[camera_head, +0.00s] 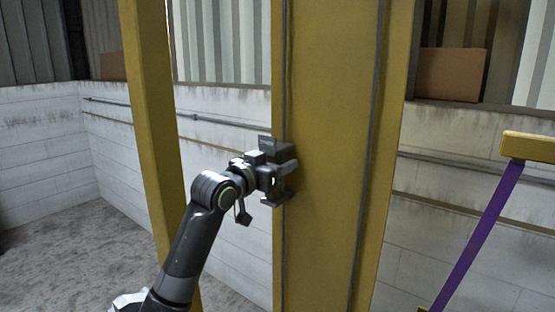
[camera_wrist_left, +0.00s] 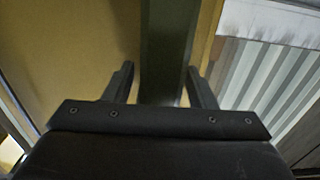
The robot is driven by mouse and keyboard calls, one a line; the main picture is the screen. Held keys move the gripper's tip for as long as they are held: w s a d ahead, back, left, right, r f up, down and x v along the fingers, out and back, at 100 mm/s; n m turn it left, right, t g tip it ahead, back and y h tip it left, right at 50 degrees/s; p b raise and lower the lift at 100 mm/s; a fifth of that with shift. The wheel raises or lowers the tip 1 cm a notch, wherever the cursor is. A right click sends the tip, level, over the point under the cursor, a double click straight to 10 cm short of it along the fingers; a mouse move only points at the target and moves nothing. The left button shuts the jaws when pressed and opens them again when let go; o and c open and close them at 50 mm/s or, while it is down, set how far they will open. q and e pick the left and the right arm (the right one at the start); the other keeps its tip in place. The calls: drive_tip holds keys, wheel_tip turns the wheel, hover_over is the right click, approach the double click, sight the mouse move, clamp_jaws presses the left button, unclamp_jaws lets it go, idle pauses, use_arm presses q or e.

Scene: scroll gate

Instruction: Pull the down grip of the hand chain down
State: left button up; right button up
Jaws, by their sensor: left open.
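My left gripper (camera_head: 290,178) is raised against the left edge of a wide yellow column (camera_head: 325,120). In the left wrist view its two fingers (camera_wrist_left: 160,72) stand apart. A wide dark green strip (camera_wrist_left: 168,45) runs between and beyond them; I cannot tell whether it is the down grip or a part of the column, or whether the fingers touch it. Two thin dark vertical lines run along the column, one on the left (camera_head: 284,60) and one on the right (camera_head: 368,130). I cannot make out a distinct grip on either. My right gripper is not in view.
A narrower yellow post (camera_head: 150,110) stands left of the column, behind my left arm. A purple strap (camera_head: 480,235) hangs slanting from a yellow bar (camera_head: 530,147) at the right. A white block wall (camera_head: 45,140) with a pipe is behind; the grey floor (camera_head: 60,240) at left is clear.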

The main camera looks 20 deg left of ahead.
use_arm(q)
clamp_jaws()
idle(0.4)
